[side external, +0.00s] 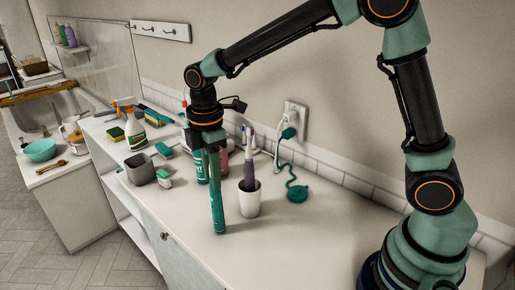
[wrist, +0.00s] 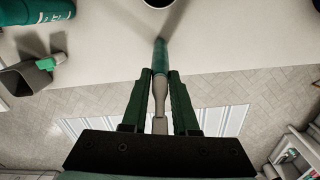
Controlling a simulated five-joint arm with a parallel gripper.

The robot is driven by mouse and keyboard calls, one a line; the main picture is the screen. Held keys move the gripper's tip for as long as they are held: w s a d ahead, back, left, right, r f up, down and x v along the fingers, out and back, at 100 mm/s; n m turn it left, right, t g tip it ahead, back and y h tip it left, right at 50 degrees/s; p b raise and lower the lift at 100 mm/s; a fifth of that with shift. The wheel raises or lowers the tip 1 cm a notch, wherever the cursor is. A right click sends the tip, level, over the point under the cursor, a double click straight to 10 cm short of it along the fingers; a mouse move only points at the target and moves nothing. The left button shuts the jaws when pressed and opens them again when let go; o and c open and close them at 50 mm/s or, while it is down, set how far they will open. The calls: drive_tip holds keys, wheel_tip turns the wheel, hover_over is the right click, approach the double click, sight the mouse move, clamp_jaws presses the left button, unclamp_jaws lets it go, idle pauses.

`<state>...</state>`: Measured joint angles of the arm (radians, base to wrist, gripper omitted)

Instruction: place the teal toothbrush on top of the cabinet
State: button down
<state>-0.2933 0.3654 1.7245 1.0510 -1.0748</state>
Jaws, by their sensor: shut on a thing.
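The teal toothbrush (side external: 217,205) hangs upright below my gripper (side external: 214,150) in the side view. My gripper is shut on it. Its lower end is at or just above the white cabinet top (side external: 290,245), near the front edge; I cannot tell whether it touches. In the wrist view the teal part of the toothbrush (wrist: 160,56) extends beyond my gripper (wrist: 160,78), with a paler part between the fingers. The cabinet top also shows in the wrist view (wrist: 225,35).
A white cup (side external: 249,202) holding a purple-handled brush stands just right of the toothbrush. A teal bottle (side external: 198,166) and a grey cup (side external: 139,169) are to the left. A plugged-in teal device (side external: 297,194) lies near the wall. The front right of the top is clear.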

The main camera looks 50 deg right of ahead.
drive_tip(key=shift+f, duration=0.4)
drive_tip(key=c, duration=0.7)
unclamp_jaws()
